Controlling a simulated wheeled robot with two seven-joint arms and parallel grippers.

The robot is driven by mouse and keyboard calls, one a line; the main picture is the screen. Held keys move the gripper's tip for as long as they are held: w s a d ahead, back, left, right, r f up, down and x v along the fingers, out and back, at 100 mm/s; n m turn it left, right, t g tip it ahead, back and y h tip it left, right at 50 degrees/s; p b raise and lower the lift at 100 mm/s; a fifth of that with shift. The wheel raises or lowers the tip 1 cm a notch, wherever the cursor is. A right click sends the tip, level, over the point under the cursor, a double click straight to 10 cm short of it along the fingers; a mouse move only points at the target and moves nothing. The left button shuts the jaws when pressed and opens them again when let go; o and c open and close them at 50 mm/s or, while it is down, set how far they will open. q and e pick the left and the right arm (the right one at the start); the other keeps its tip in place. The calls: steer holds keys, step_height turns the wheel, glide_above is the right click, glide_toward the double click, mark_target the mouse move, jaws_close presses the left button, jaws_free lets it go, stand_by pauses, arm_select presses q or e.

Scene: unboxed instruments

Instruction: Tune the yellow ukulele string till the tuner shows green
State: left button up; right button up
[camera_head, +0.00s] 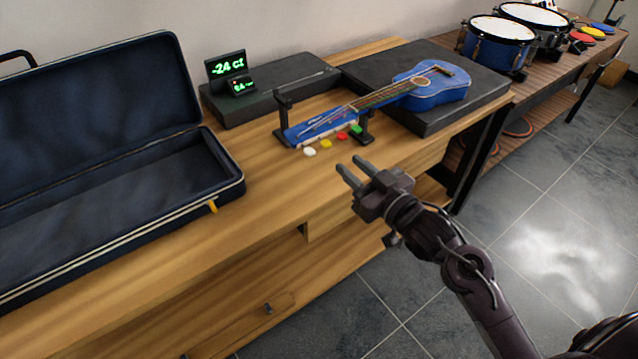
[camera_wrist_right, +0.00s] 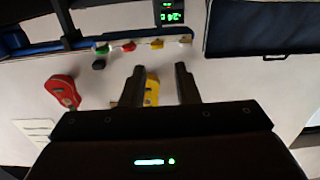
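The blue ukulele (camera_head: 432,82) lies with its body on a dark block and its neck across a black stand. White, yellow (camera_head: 326,144), red and green tuning knobs sit in a row along its headstock; the yellow knob also shows in the right wrist view (camera_wrist_right: 157,44). The tuner (camera_head: 227,66) shows "-24 ct" in green characters, with a smaller green display below. My right gripper (camera_head: 355,171) is open and empty, in front of the knobs and apart from them. Its two fingers also show in the wrist view (camera_wrist_right: 161,84). My left gripper is out of view.
An open dark blue case (camera_head: 120,190) stands left on the wooden table. Drums (camera_head: 497,42) stand at the far right. The wrist view shows a larger red piece (camera_wrist_right: 62,90) and a yellow piece (camera_wrist_right: 152,90) between the fingers in line of sight; I cannot tell what they are.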

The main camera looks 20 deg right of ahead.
mark_target(329, 146)
steer(key=x, duration=0.8)
steer(key=shift+w+d+f, duration=0.15)
steer(key=shift+f, duration=0.05)
jaws_close()
